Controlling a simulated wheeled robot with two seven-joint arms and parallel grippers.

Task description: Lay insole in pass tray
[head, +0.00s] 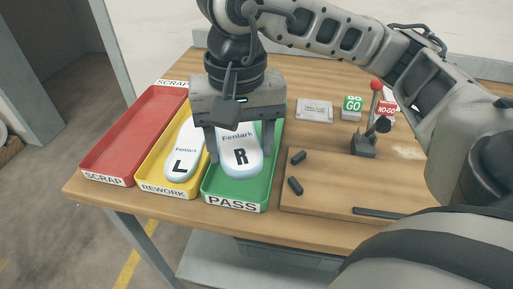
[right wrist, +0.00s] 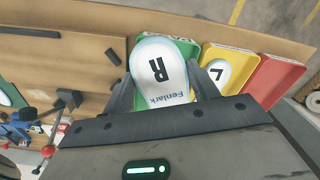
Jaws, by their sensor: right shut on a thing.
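A white insole marked R (head: 238,157) is between the fingers of my right gripper (head: 240,150), which is shut on it. The insole is over the green pass tray (head: 236,208). I cannot tell whether it touches the tray floor. In the right wrist view the same insole (right wrist: 163,75) lies between the fingers, with the green tray (right wrist: 192,52) around and below it. My left gripper is not in view.
A yellow rework tray (head: 165,190) holds an insole marked L (head: 183,160). A red scrap tray (head: 133,130) is empty at the left. To the right are a red-knobbed lever (head: 368,135), GO block (head: 352,107), NO-GO block (head: 387,112) and dark pegs (head: 295,186).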

